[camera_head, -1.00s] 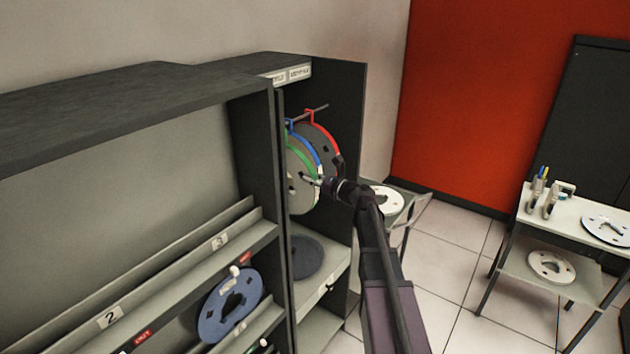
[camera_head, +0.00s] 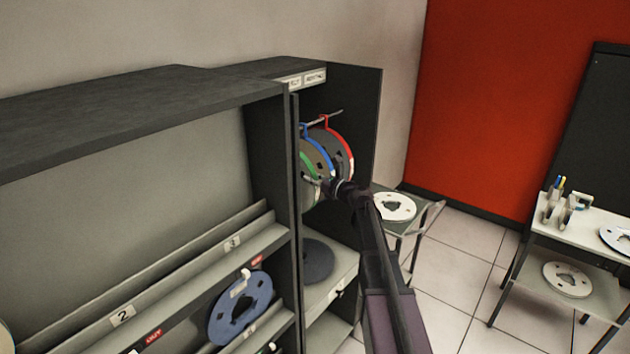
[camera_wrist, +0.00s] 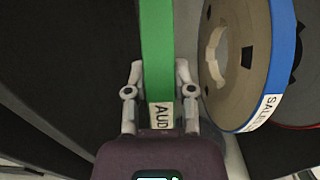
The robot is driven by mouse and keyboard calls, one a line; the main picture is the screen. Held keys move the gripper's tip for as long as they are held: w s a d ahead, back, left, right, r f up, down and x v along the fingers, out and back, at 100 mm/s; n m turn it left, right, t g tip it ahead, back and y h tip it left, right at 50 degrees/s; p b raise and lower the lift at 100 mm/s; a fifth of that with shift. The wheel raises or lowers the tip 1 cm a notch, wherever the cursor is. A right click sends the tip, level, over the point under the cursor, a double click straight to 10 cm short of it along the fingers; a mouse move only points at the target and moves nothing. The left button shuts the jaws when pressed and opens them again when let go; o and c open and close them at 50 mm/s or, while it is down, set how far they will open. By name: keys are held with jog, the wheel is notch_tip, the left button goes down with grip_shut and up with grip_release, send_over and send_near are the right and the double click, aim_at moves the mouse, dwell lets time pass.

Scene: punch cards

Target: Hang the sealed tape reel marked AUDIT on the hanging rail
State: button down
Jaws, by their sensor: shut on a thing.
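The AUDIT reel, with a green band, shows edge-on in the wrist view (camera_wrist: 157,50), its label reading "AUD". My gripper (camera_wrist: 160,82) is shut on its rim, a finger on each side. In the head view the green-banded reel (camera_head: 308,165) is partly hidden behind the cabinet's upright panel; my gripper (camera_head: 322,184) is at its lower edge. The hanging rail (camera_head: 332,118) carries a blue-banded reel (camera_head: 318,150) and a red-banded reel (camera_head: 341,142) by coloured hooks. I cannot see whether the green reel's hook touches the rail.
The dark upright panel (camera_head: 272,165) stands close on the left of the held reel. The blue reel's label starts "SALE" (camera_wrist: 262,112); it hangs close on the right. A dark reel (camera_head: 317,260) lies on the shelf below. A small table (camera_head: 410,225) bears a white reel.

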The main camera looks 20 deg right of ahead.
jog(key=shift+w+a, duration=0.4)
jog(key=shift+w, duration=0.2)
jog(key=shift+f+b, duration=0.6)
jog(key=shift+b, duration=0.05)
jog(key=shift+c, duration=1.9)
grip_release()
jog(key=shift+s, duration=0.1)
jog(key=shift+s+d, duration=0.1)
jog(key=shift+s, duration=0.05)
jog(key=v, duration=1.1)
jog(key=shift+s+d, duration=0.15)
jog(key=shift+s, duration=0.2)
